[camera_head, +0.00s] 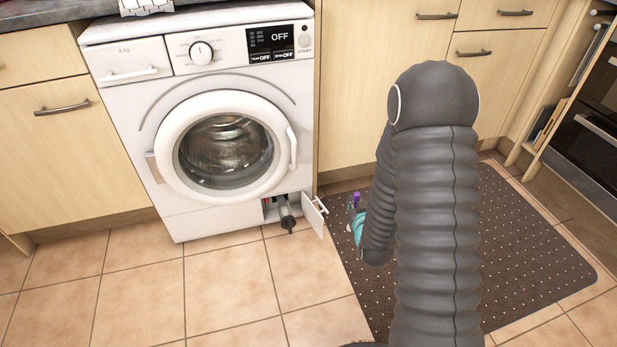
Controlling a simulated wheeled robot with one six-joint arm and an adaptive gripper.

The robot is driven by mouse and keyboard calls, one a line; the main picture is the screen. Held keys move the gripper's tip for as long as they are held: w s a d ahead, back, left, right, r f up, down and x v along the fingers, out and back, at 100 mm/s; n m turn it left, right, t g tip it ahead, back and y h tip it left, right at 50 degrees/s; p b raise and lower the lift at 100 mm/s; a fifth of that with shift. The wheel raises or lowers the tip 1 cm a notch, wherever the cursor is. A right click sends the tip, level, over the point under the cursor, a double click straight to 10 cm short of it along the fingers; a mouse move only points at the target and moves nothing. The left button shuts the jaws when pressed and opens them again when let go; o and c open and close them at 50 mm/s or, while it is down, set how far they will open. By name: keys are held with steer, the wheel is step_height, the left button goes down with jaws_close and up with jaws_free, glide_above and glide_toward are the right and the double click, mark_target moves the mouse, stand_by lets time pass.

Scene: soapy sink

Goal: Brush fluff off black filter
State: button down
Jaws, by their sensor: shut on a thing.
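The black filter (288,222) sticks out of the small opening at the bottom right of the white washing machine (153,200). Its front end points out and down over the floor tiles. Any fluff on it is too small to make out. My gripper (357,217) is to the right of the filter and apart from it, low over the dark mat. It is largely hidden behind my arm, with a teal part showing. It is shut on a thin purple item (356,198), perhaps the brush, which stands up from it.
The small white flap (315,213) of the opening stands open between the filter and my gripper. A dark dotted mat (510,250) covers the floor at right. Wooden cupboards (62,160) flank the machine. The tiles in front of it are clear.

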steer(key=w+a+f+n+y+b, duration=0.2)
steer(key=w+a+f+n+y, duration=0.2)
steer(key=w+a, duration=0.55)
steer(key=w+a+f+n+y+b, duration=0.2)
steer(key=w+a+f+n+y, duration=0.15)
steer(key=w+a, duration=0.65)
step_height(320, 180, down, 8)
steer(key=a+b, duration=0.1)
steer(key=b, duration=0.4)
steer(key=shift+w+a+f+y+b, duration=0.15)
steer(key=shift+w+a+y+b, duration=0.05)
steer(key=shift+w+y+b, duration=0.2)
steer(key=shift+m, duration=0.25)
steer(key=shift+f, duration=0.6)
steer(key=shift+s+a, duration=0.1)
steer(key=shift+a, duration=0.05)
